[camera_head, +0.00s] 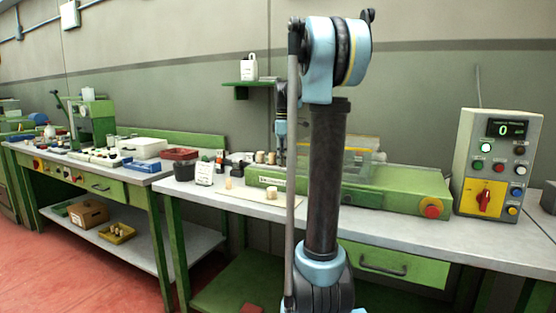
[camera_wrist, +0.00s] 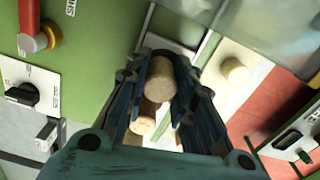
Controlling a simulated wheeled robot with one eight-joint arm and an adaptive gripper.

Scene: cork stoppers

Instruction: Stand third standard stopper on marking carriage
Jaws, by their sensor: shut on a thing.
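My gripper (camera_wrist: 165,75) is shut on a tan cork stopper (camera_wrist: 160,72), which sits between its dark fingers in the wrist view. Another stopper (camera_wrist: 146,118) shows below the held one, partly hidden by the fingers. A third stopper (camera_wrist: 235,69) stands apart on a pale surface to the right. In the head view my gripper (camera_head: 282,158) is small, at the back edge of the green marking machine (camera_head: 390,196). Two stoppers (camera_head: 260,157) show just left of it. I cannot make out the marking carriage clearly.
Two pale stoppers, one at the left (camera_head: 228,183) and one at the right (camera_head: 271,192), stand on a board in front of the machine. A control box (camera_head: 495,160) stands at the right of the grey bench (camera_head: 460,240). A white card (camera_head: 204,173) and a dark cup (camera_head: 184,168) stand left.

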